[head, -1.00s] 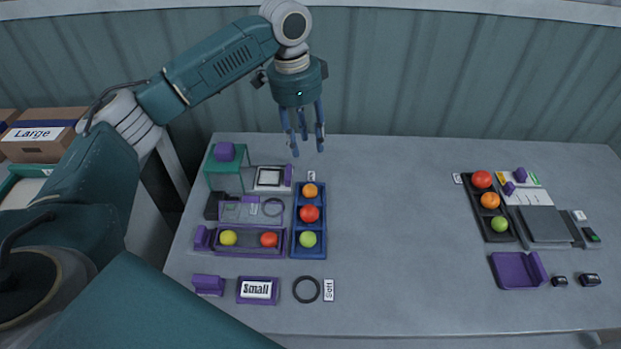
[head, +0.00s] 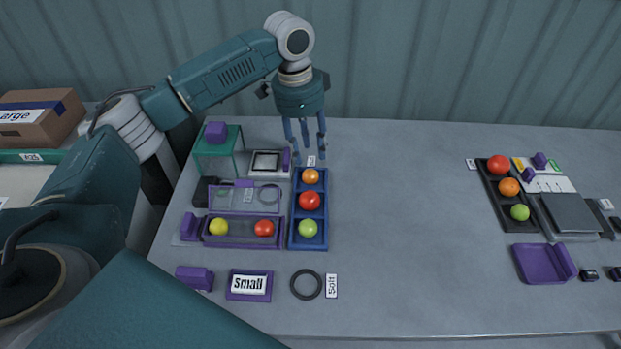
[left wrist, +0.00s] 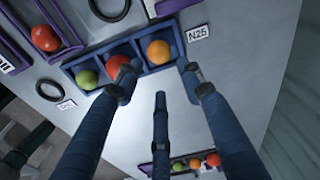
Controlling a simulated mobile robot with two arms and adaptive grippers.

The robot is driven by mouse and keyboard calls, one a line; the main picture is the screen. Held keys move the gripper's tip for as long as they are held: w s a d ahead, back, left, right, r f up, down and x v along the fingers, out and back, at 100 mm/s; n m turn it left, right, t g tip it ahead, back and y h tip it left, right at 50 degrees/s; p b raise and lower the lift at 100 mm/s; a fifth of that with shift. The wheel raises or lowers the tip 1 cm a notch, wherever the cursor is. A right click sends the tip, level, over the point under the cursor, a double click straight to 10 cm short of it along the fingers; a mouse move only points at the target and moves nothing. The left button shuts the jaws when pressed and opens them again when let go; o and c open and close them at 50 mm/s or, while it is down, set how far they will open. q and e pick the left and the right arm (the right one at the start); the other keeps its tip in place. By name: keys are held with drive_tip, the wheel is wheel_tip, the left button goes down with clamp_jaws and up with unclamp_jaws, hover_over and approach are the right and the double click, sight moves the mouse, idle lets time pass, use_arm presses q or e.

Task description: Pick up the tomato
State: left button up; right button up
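A blue tray (head: 293,240) holds an orange tomato (head: 311,176) at the back, a red tomato (head: 309,201) in the middle and a green tomato (head: 308,228) in front. My left gripper (head: 308,157) points down above the tray's back end, fingers spread and empty. In the left wrist view the orange tomato (left wrist: 159,51) lies beyond the gap between the fingers. There a finger partly covers the red tomato (left wrist: 117,66), and the green tomato (left wrist: 87,79) is farther left. My right gripper is out of view.
A purple tray (head: 243,243) left of the blue one holds a yellow and a red tomato. A green stand (head: 217,133) carries a purple block. A black tray (head: 499,207) with several tomatoes stands at right. The middle of the table is clear.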

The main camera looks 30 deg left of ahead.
sight(310, 172)
use_arm(q)
drive_tip(key=f, duration=0.8)
drive_tip(key=shift+w+p, duration=0.25)
drive_tip(key=shift+p, duration=0.15)
drive_tip(key=shift+d, duration=0.1)
drive_tip(key=c, duration=0.4)
